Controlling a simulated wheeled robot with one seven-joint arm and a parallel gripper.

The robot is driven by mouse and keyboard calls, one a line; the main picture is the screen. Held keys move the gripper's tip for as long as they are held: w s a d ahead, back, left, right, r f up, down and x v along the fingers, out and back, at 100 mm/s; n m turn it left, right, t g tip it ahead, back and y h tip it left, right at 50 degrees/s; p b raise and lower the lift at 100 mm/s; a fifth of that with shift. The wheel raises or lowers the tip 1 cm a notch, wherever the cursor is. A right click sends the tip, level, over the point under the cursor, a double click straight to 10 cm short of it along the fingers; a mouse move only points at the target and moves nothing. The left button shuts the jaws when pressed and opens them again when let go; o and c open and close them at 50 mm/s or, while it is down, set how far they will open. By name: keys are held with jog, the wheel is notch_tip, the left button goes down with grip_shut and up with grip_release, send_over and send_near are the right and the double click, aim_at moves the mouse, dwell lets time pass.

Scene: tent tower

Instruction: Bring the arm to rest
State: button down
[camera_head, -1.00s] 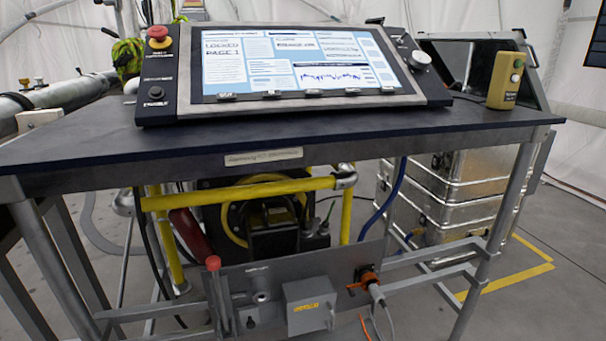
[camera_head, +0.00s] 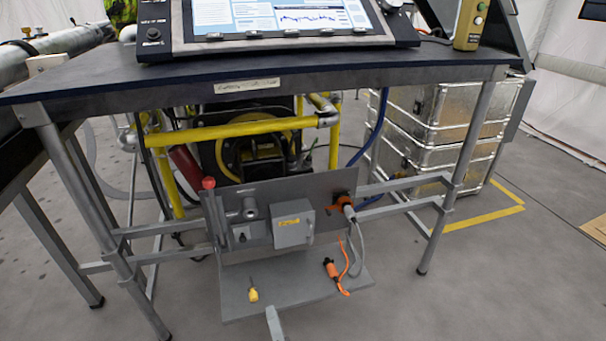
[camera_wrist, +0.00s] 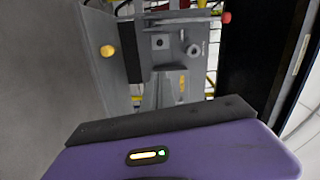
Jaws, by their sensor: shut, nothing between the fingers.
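My gripper (camera_wrist: 160,122) shows along the bottom of the wrist view as a purple housing with a dark grey front edge and a small lit indicator. It is shut and empty. It faces the panel under the table, with nothing held. In the head view neither my arm nor my gripper is clearly seen.
A dark table (camera_head: 250,70) carries a screen console (camera_head: 280,20) and a yellow handset (camera_head: 470,22). Below it are a grey panel with a box (camera_head: 292,224), a shelf (camera_head: 240,309) with a yellow piece (camera_head: 253,292), and an orange connector (camera_head: 331,268). Metal cases (camera_head: 410,130) stand right.

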jog(key=s+d+r+n+t+y, duration=0.1)
jog(key=s+d+r+n, duration=0.1)
jog(key=s+r+n, duration=0.3)
jog(key=s+d+r+n+g+h, duration=0.1)
jog(key=s+d+r+n+h, duration=0.15)
jog(key=s+d, duration=0.7)
jog(key=s+d+r+n+g+h, duration=0.1)
jog(key=s+d+r+n+h, duration=0.2)
jog(key=s+d, duration=0.7)
jog(key=s+d+r+n+g+h, duration=0.15)
jog(key=s+d+r, duration=0.35)
jog(key=s, duration=0.9)
notch_tip(320, 180, up, 29)
jog(key=p, duration=3)
jog(key=shift+d+t, duration=0.35)
